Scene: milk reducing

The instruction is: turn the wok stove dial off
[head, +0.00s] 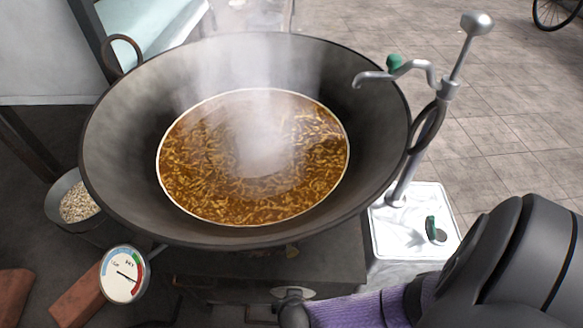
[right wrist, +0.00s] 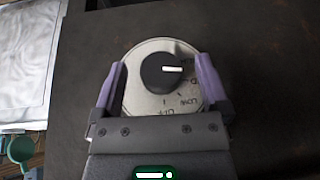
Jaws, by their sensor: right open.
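The wok (head: 100,160) sits on its dark stove (head: 340,262) and holds a steaming brown liquid with yellowish pieces. In the right wrist view the stove dial is a round black knob (right wrist: 160,73) with a white mark pointing right, on a pale round plate (right wrist: 140,103) with printed labels. My right gripper (right wrist: 161,78) is open, its two purple fingers on either side of the knob, with gaps showing between fingers and knob. In the head view my right arm comes in from the lower right, its gripper at the stove's front (head: 290,300). My left gripper is not in view.
A gauge (head: 123,274) with a needle stands at the wok's lower left. A bucket of pale grains (head: 72,222) is on the left. A metal tap (head: 455,75) rises at the right above a white basin (head: 385,235). Bricks (head: 78,298) lie at lower left.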

